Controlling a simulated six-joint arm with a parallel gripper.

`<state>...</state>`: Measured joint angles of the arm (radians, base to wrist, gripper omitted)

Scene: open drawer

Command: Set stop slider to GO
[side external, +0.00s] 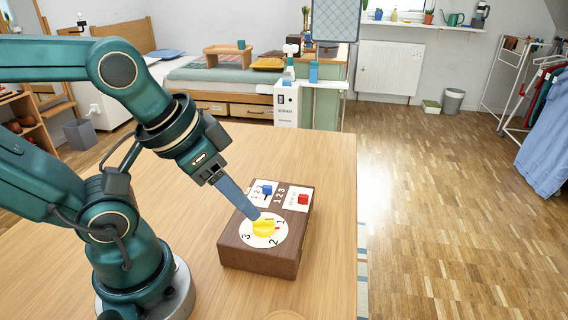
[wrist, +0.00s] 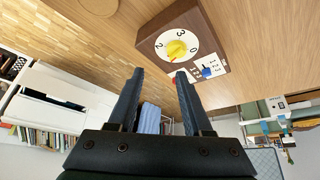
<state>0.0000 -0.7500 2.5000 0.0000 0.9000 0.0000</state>
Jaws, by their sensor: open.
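A dark brown box (side external: 262,257) lies on the table with its controls facing up. A red slider knob (side external: 303,199) sits on a white panel at its far right; the lettering there is too small to read. In the wrist view, part of the red knob (wrist: 175,81) shows beside a finger. A blue knob (side external: 267,190) sits on a panel to its left, and a yellow dial (side external: 264,227) is at the near end. My gripper (wrist: 160,72) is open, with nothing between its fingers. In the side view its fingers appear over the dial's edge; contact cannot be told.
The wooden table (side external: 325,160) is clear around the box, with its right edge not far from it. A round pale object (side external: 285,316) shows at the bottom edge. A bed, a radiator and a clothes rack stand well beyond the table.

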